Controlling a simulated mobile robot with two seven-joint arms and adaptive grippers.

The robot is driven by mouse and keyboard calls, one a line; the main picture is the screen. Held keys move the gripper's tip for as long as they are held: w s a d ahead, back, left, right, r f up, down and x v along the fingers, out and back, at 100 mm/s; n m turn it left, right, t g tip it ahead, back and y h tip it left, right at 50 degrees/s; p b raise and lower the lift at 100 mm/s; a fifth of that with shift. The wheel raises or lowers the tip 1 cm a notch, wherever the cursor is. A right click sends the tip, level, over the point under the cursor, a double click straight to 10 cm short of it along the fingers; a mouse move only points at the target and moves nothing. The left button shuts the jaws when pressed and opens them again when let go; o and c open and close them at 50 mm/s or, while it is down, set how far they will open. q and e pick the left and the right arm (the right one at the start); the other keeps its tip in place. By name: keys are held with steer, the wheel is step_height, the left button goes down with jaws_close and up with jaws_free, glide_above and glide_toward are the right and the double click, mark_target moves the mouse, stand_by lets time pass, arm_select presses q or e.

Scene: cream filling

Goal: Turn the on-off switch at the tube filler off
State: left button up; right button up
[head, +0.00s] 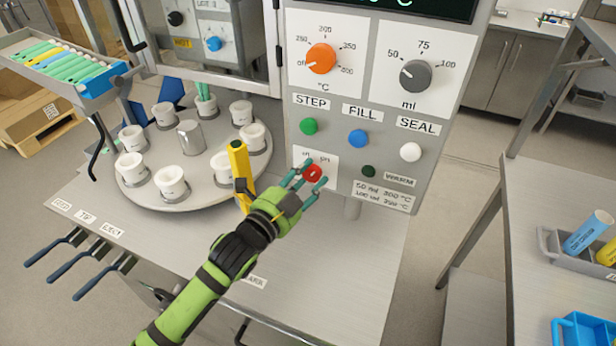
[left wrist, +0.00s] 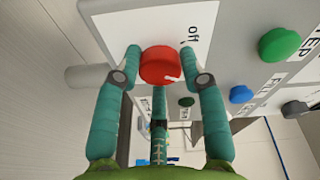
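The on-off switch is a red round knob (head: 312,173) on a white plate marked "off" and "on", low on the tube filler's grey front panel (head: 345,110). My left gripper (head: 308,180) is in front of it with its teal fingers spread to either side. In the left wrist view the red knob (left wrist: 160,65) sits between the fingertips, with the "off" label just beside it. A small white mark shows on the knob's lower right edge. The fingers are open around the knob; whether they touch it I cannot tell. My right gripper does not show.
Green (head: 309,126), blue (head: 358,138) and white (head: 410,152) buttons and a small dark green lamp (head: 369,171) lie close by. A yellow lever (head: 241,170) stands left of my gripper. A round turntable (head: 200,195) with white cups is further left. The front tabletop is mostly clear.

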arm_select(q)
steer(key=shift+d+r, duration=0.1)
steer(key=shift+n, duration=0.3)
steer(key=n+t, duration=0.1)
steer(key=n, duration=0.4)
steer(key=shift+r+n, duration=0.1)
steer(key=shift+n, duration=0.2)
steer(key=n, duration=0.3)
steer(key=n+t, duration=0.1)
steer(key=n, duration=0.2)
steer(key=shift+r+n+t, duration=0.15)
steer(key=shift+n+t, duration=0.15)
steer(key=shift+n+y, duration=0.3)
steer(key=shift+c, duration=0.2)
steer(key=o, duration=1.1)
steer(key=shift+o, duration=0.2)
steer(key=shift+f, duration=0.25)
